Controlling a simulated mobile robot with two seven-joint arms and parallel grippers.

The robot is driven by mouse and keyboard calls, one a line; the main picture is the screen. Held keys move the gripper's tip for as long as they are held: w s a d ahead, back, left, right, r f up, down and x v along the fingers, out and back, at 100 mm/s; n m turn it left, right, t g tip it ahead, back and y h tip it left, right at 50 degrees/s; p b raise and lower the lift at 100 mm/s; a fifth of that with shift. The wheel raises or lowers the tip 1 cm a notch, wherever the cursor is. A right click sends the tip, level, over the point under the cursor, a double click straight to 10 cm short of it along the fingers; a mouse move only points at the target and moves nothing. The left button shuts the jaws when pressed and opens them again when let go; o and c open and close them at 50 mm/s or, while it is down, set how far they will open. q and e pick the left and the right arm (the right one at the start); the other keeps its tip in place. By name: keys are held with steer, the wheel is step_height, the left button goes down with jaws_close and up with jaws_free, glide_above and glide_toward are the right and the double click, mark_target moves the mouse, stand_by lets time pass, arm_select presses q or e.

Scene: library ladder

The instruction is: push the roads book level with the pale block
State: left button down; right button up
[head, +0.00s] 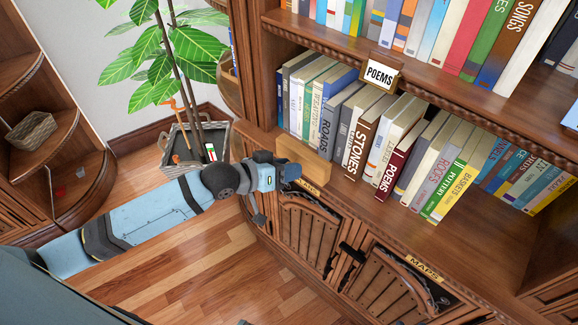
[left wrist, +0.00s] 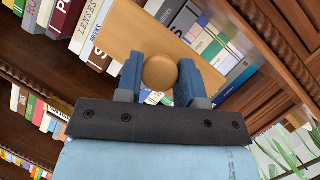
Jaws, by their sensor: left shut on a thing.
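The roads book (head: 326,138) stands upright in the lower book row, a grey spine with dark lettering. The pale block (head: 308,163) is a flat wooden piece at the shelf front, just in front of the lower left books and close to the foot of the roads book. Whether they touch cannot be told. My left gripper (head: 291,172) reaches it from the left. In the left wrist view the pale block (left wrist: 118,36) has a round knob (left wrist: 161,72), with my left gripper's fingers (left wrist: 160,82) shut on either side of it. My right gripper is not in view.
The stones book (head: 357,145) and poems book (head: 398,160) stand to the right of the roads book. A poems sign (head: 380,75) hangs on the upper shelf edge. Cabinet doors (head: 310,235) lie below. A potted plant (head: 195,145) stands behind my left arm.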

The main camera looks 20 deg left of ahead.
mark_target(306, 152)
arm_select(q)
steer(key=shift+r+p, duration=0.2)
steer(key=shift+p, duration=0.35)
steer(key=shift+w+f, duration=0.1)
steer(key=shift+w, duration=0.2)
steer(key=shift+w+d, duration=0.2)
steer(key=shift+w, duration=0.15)
steer(key=w, duration=0.1)
steer(key=w+d, duration=0.1)
steer(key=w, duration=0.1)
steer(key=shift+d+p, duration=0.1)
steer(key=shift+p, duration=0.2)
steer(key=shift+w+d, duration=0.3)
steer(key=shift+w, duration=0.55)
steer(key=shift+w+d, duration=0.3)
steer(key=shift+w, duration=0.5)
steer(key=shift+w+d, duration=0.25)
steer(key=shift+w, duration=0.55)
steer(key=shift+s+a+p, duration=0.3)
steer(key=shift+s+p, duration=0.25)
steer(key=shift+s, duration=0.2)
steer(key=shift+s+a+p, duration=0.25)
steer(key=shift+s+p, duration=0.3)
steer(key=shift+s, duration=0.15)
steer(key=shift+s+a+p, duration=0.35)
steer(key=shift+s+p, duration=0.2)
steer(key=shift+s, duration=0.4)
steer(key=shift+s+a+p, duration=0.3)
steer(key=shift+s+p, duration=0.2)
steer(key=shift+s, duration=0.4)
